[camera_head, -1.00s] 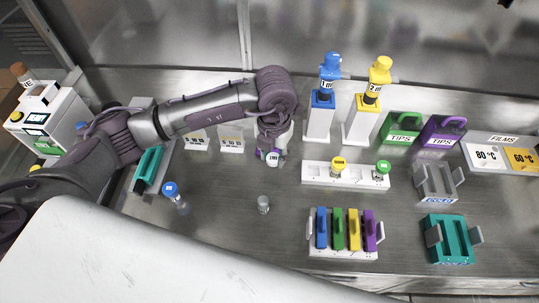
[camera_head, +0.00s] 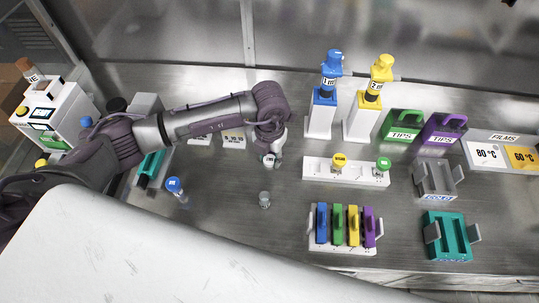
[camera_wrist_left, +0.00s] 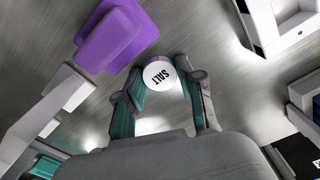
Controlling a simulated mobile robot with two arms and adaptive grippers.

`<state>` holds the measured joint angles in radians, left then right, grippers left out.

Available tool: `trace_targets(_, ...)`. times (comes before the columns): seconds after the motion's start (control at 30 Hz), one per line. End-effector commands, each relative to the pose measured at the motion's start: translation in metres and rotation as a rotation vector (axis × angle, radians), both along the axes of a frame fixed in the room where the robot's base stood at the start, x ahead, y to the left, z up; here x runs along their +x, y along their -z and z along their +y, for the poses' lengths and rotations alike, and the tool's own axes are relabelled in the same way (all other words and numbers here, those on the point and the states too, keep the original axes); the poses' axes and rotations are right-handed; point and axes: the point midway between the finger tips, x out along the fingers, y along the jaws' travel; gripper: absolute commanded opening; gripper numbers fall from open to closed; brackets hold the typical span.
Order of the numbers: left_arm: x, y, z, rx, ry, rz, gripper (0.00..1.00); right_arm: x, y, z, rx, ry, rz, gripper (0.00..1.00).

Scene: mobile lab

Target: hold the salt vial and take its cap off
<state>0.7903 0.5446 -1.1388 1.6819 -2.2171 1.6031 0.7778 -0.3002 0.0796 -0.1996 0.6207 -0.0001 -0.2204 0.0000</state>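The salt vial shows its white round cap lettered SALT (camera_wrist_left: 159,74) in the left wrist view. The cap sits between the two fingertips of my left gripper (camera_wrist_left: 161,83), which close in on it from both sides. In the head view, the white cap (camera_head: 269,160) shows just below my left wrist. The vial's body is mostly hidden under the cap and the gripper. I cannot tell whether it is off the table. My right gripper is in neither view.
A small grey-topped vial (camera_head: 264,200) and a blue-capped vial (camera_head: 174,188) stand in front. A white rack (camera_head: 318,171) with yellow- and green-capped vials is to the right. A rack of coloured pieces (camera_head: 345,247) is nearer. Bare table lies between the vials.

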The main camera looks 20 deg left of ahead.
Motion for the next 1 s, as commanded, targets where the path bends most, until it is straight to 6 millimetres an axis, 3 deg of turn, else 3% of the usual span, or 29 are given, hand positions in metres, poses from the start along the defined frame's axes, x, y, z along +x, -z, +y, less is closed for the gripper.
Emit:
trace_targets(0.03,0.0,0.0,0.0,0.0,0.0,0.0,0.49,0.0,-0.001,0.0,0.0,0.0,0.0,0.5)
trace_targets(0.1,0.0,0.0,0.0,0.0,-0.001,0.001,0.6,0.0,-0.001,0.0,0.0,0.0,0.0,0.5)
trace_targets(0.37,0.0,-0.001,0.0,0.001,-0.001,0.001,0.6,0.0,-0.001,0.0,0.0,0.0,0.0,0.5)
trace_targets(0.53,0.001,-0.011,0.0,0.0,0.0,-0.002,0.6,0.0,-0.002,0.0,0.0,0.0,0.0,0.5)
trace_targets(1.0,0.001,-0.104,0.0,-0.001,0.0,-0.003,0.6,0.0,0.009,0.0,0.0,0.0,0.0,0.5)
